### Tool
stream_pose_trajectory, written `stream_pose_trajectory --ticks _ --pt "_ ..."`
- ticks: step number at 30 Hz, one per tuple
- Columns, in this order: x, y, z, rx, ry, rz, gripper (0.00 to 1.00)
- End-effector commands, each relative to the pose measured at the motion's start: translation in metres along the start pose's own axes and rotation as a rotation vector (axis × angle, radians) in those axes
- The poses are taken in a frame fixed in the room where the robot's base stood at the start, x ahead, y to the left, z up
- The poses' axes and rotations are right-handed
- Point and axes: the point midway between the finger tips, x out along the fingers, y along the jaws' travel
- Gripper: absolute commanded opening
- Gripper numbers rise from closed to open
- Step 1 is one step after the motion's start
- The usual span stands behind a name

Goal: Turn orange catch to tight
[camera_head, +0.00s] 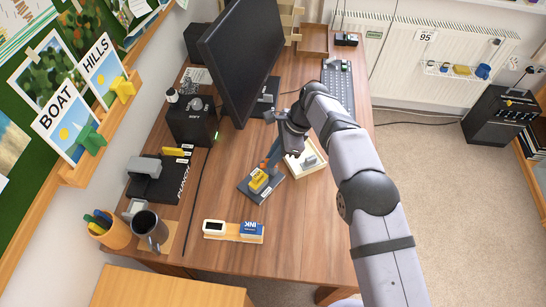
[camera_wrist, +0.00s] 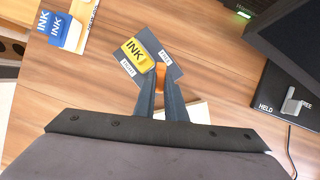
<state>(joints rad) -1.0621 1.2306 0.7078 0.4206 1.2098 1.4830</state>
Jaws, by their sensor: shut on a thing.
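The orange catch (camera_wrist: 160,68) shows between the fingertips of my gripper (camera_wrist: 160,74) in the wrist view, and the fingers are shut on it. Most of the catch is hidden by the fingers. It sits on a dark plate (camera_wrist: 158,43) beside a yellow block marked INK (camera_wrist: 135,53). Two small white labels lie on the plate (camera_wrist: 128,67), too small to read surely. In the head view my gripper (camera_head: 272,158) reaches down to the far side of the dark plate (camera_head: 250,193), with the yellow block (camera_head: 258,179) nearer the camera.
A pale tray (camera_head: 317,167) with a grey piece stands just right of the plate. A monitor (camera_head: 240,50) and a black box (camera_head: 190,122) are behind left. A blue INK block (camera_head: 251,229) and a dark mug (camera_head: 149,229) are nearer. Bare desk lies front right.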

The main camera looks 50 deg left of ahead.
Motion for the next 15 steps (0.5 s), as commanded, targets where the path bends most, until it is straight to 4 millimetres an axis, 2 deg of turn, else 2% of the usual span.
stream_pose_trajectory --ticks 6,15 --pt "-0.0001 -0.0008 0.0 -0.072 0.0 0.025 0.0" --pt "-0.0007 -0.0001 0.0 -0.081 0.0 0.031 0.0"
